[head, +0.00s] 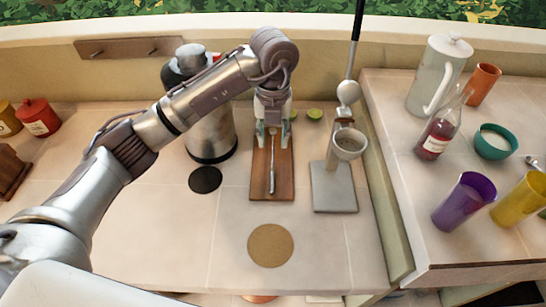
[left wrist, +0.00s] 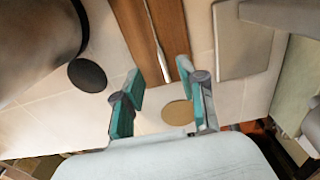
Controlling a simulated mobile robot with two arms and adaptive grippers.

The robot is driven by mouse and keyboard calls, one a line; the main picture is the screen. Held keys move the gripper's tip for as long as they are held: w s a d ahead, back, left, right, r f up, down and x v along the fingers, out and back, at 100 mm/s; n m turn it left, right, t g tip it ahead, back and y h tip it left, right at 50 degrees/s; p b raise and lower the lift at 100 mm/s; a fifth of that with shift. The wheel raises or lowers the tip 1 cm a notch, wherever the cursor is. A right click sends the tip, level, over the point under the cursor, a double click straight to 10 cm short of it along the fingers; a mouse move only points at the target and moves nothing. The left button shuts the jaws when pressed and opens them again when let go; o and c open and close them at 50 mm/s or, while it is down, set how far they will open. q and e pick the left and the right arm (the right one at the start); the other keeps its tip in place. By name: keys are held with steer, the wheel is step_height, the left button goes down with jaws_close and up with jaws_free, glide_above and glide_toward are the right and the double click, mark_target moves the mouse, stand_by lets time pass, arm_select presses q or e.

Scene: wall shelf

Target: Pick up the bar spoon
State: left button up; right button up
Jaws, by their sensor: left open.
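The bar spoon (head: 272,175) is a thin silver rod lying lengthwise on a brown wooden board (head: 260,188). My left gripper (head: 272,132) points down over the far part of the board. Its two teal-padded fingers (left wrist: 159,74) are apart with nothing between them. The far end of the spoon is close under the gripper; I cannot tell the exact height gap. My right gripper is not in view.
A steel flask (head: 212,140) stands left of the board. A stand with a cup (head: 348,144) and grey base (head: 334,190) is close on the right. A cork mat (head: 270,245) and black disc (head: 205,180) lie nearby. Glasses and a pitcher (head: 436,75) are on the right-hand counter.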

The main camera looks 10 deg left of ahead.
mark_target(272, 168)
arm_select(q)
steer(key=f, duration=0.4)
steer(key=shift+s+p, duration=0.2)
steer(key=shift+p, duration=0.15)
steer(key=shift+w+f, duration=0.1)
steer(key=shift+f, duration=0.15)
step_height(272, 168, down, 5)
steer(key=shift+a+r+p, duration=0.1)
steer(key=shift+p, duration=1.1)
steer(key=shift+f, duration=0.3)
jaws_close()
